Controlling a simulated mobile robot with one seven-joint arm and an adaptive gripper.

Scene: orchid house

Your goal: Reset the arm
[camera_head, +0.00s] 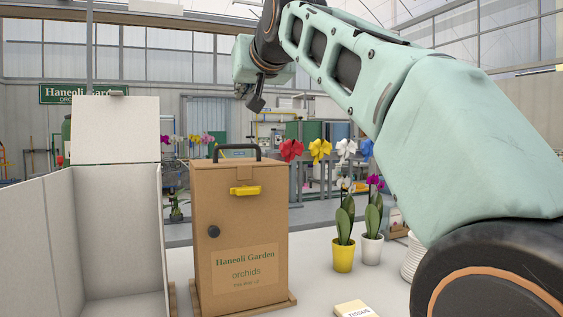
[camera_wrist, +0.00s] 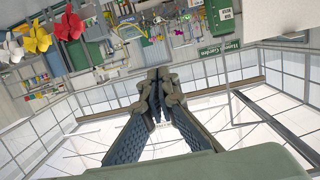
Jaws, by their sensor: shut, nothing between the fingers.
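My gripper (camera_head: 256,103) is raised in the upper middle of the head view, above and behind the brown orchid box, touching nothing. In the wrist view its fingers (camera_wrist: 157,78) are closed together with nothing between them. The wrist view is upside down, with the roof below and the room above. My arm is pale green and stretches across the upper right of the head view.
A brown orchid box (camera_head: 241,218) stands on the white table (camera_head: 322,262). An open white box (camera_head: 85,230) is at left. Potted orchids in a yellow pot (camera_head: 343,256) and white pot (camera_head: 372,250) stand right, near a tissue pack (camera_head: 356,309) and stacked white plates (camera_head: 411,262).

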